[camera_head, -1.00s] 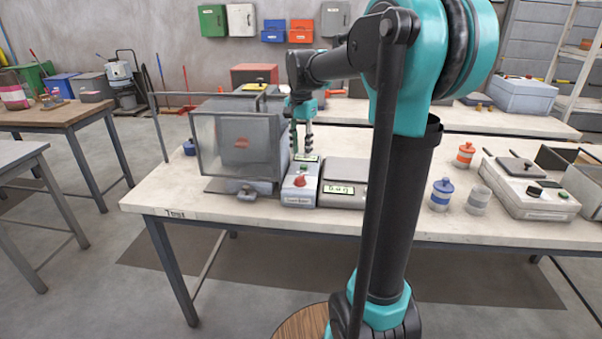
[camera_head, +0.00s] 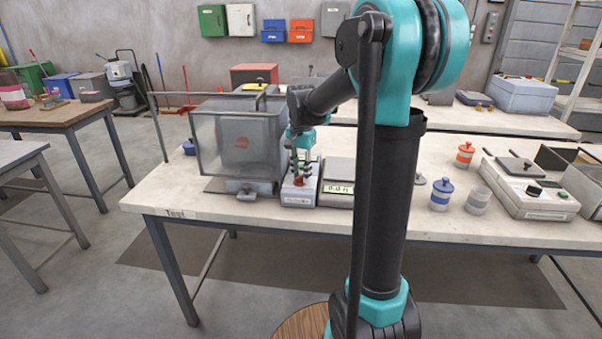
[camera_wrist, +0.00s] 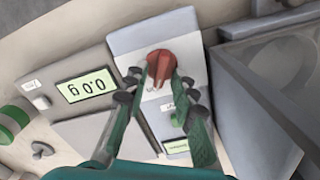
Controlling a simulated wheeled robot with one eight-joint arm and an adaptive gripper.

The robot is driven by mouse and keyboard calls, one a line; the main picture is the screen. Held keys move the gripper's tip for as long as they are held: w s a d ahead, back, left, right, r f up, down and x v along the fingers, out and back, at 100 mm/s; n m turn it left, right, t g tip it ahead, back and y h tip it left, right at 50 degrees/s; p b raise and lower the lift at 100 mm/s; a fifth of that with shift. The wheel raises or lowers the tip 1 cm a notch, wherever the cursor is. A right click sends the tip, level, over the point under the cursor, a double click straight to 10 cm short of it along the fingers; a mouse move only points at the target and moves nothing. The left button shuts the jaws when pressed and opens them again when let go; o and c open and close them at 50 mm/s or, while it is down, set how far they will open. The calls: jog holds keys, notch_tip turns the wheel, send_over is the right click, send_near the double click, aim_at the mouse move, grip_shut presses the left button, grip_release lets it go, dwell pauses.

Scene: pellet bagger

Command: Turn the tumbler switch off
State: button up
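A red knob (camera_head: 298,182), the only switch-like part I make out clearly, is on the front of a narrow grey control box (camera_head: 297,197) on the table. The knob (camera_wrist: 161,68) also shows in the wrist view, on the box's pale panel (camera_wrist: 130,42). My gripper (camera_wrist: 163,77) is open, pointing down over the box, with its two fingertips on either side of the knob. I cannot tell whether they touch it. In the head view my gripper (camera_head: 301,170) partly hides the box's rear. A small green display (camera_wrist: 177,146) shows between the fingers.
A scale (camera_head: 338,172) reading 0.0 g stands close beside the box on the right. A clear-walled enclosure (camera_head: 232,150) stands close on the left.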

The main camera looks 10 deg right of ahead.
grip_shut()
jog(key=shift+n, duration=0.3)
jog(key=n, duration=0.5)
jog(key=shift+w+a+n, duration=0.1)
jog(key=shift+a+n, duration=0.05)
jog(key=shift+n, duration=0.15)
jog(key=n, duration=0.5)
jog(key=shift+a+n, duration=0.15)
jog(key=shift+n, duration=0.15)
jog(key=shift+o, duration=1.3)
grip_release()
jog(key=shift+r, duration=0.1)
